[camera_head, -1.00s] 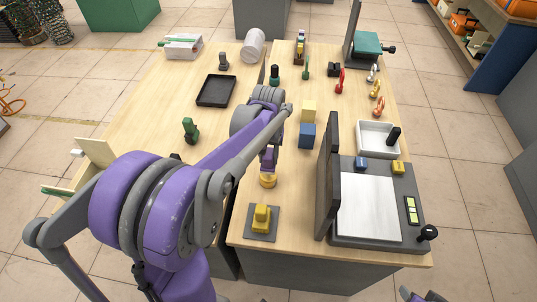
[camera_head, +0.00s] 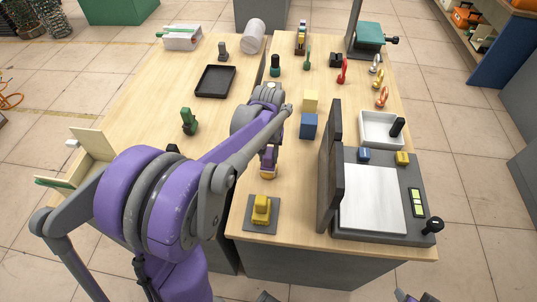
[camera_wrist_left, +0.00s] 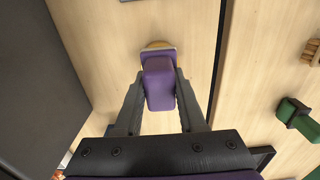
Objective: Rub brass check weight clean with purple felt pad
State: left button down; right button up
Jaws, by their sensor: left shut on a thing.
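My left gripper (camera_wrist_left: 158,100) is shut on the purple felt pad (camera_wrist_left: 158,85), with one finger on each side of it. The pad also shows in the head view (camera_head: 268,158), below my left arm's wrist. The brass check weight (camera_head: 268,176) is a small golden disc standing on the bench, right at the pad's lower end. In the wrist view only a rim of the weight (camera_wrist_left: 156,45) shows beyond the pad's end; the pad hides the rest. Pad and weight look to be touching, but the contact itself is hidden.
A yellow block piece on a grey plate (camera_head: 248,226) lies in front of the weight. A dark upright panel (camera_head: 330,170) and a grey station with a white plate (camera_head: 372,198) stand to the right. Blue (camera_head: 308,126) and yellow (camera_head: 311,97) blocks sit behind.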

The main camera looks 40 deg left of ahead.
pick_arm(q)
jog(key=shift+f, duration=0.2)
jog(key=shift+w+r, duration=0.15)
jog(key=shift+w+a+r, duration=0.1)
jog(key=shift+w+a, duration=0.2)
jog(key=shift+w, duration=0.15)
jog(key=shift+s, duration=0.1)
jog(key=shift+s+d, duration=0.3)
jog(key=shift+s, duration=0.25)
jog(key=shift+s+d, duration=0.3)
jog(key=shift+s, duration=0.2)
jog(key=shift+w+a, duration=0.1)
jog(key=shift+w, duration=0.1)
jog(key=shift+w+a+f, duration=0.1)
jog(key=shift+w+a, duration=0.15)
jog(key=shift+w, duration=0.2)
jog(key=shift+w+a+f, duration=0.1)
jog(key=shift+w+a, duration=0.15)
jog(key=shift+w, duration=0.2)
